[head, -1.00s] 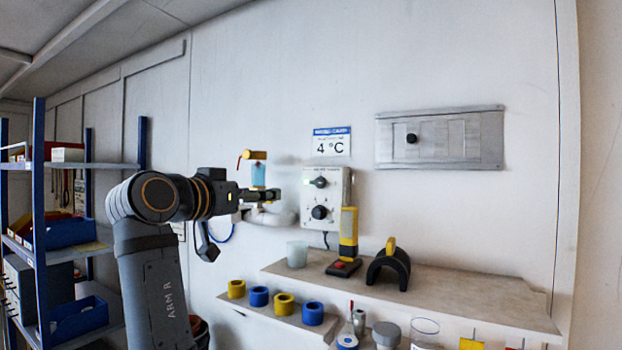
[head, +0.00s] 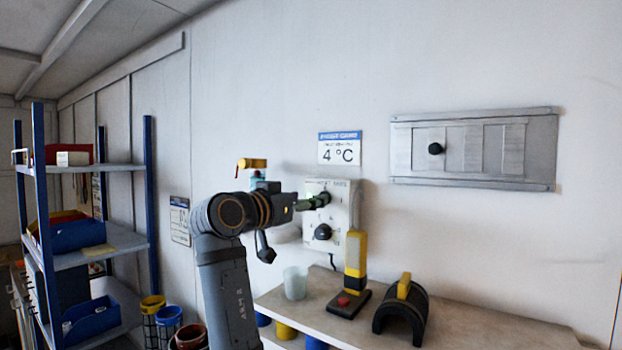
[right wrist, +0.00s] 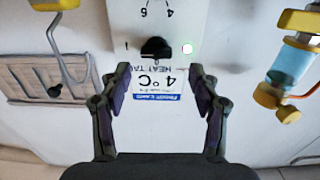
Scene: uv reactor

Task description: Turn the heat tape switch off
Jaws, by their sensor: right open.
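The heat tape switch is the black upper knob (head: 325,197) on a pale control box (head: 343,207) on the wall. In the right wrist view, upside down, the knob (right wrist: 152,47) sits by the "HEAT TAPE" label, with "I" and "0" marks beside it. My right gripper (head: 312,202) is at the upper knob in the head view. In the wrist view its open fingers (right wrist: 159,75) stand either side of the label, empty; contact cannot be told. My left gripper is not in view.
A lower dial (head: 322,232) sits below the switch. A yellow valve handle (head: 252,163) is left of the box. A shelf (head: 350,325) below holds a clear cup (head: 296,283), a yellow-black tool (head: 353,265) and a black arched piece (head: 402,308). A wall panel (head: 473,148) is to the right.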

